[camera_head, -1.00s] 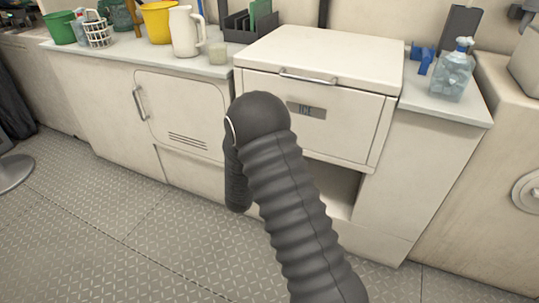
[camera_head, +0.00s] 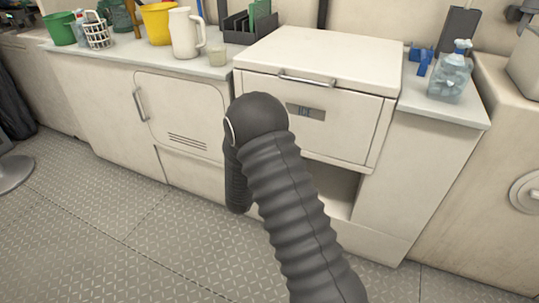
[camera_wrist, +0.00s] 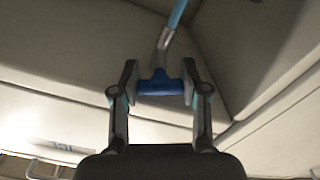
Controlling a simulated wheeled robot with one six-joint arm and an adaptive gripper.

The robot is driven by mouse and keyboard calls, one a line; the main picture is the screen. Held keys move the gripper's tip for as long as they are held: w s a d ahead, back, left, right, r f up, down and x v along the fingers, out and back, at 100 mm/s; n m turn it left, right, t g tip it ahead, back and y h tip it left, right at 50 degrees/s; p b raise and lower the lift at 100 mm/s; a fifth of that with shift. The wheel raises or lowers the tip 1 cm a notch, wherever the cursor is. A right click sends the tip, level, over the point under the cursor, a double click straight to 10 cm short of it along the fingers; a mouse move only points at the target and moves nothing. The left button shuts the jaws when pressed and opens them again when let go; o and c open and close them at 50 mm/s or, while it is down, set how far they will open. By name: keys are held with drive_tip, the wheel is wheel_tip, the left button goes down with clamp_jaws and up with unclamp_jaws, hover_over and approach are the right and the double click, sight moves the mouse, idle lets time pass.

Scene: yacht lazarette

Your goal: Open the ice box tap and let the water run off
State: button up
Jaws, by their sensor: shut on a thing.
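The white ice box (camera_head: 345,85) with a lid, a bar handle and an ICE label stands in the counter in the head view. In the wrist view, my gripper (camera_wrist: 160,88) is shut on a blue tap handle (camera_wrist: 160,87), with one finger on each side of it. A metal stem and a light blue hose (camera_wrist: 176,16) run up from the handle in that picture. In the head view my own dark arm hides the tap and my gripper. No running water shows.
Left on the counter stand a white jug (camera_head: 186,31), a yellow bucket (camera_head: 159,22) and a green bucket (camera_head: 59,30). A clear bottle (camera_head: 450,75) stands on the right counter. An open recess (camera_head: 338,185) lies under the ice box. The floor in front is clear.

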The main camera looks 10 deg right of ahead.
drive_tip(key=o, duration=1.2)
drive_tip(key=shift+c, duration=0.2)
drive_tip(key=v, duration=1.2)
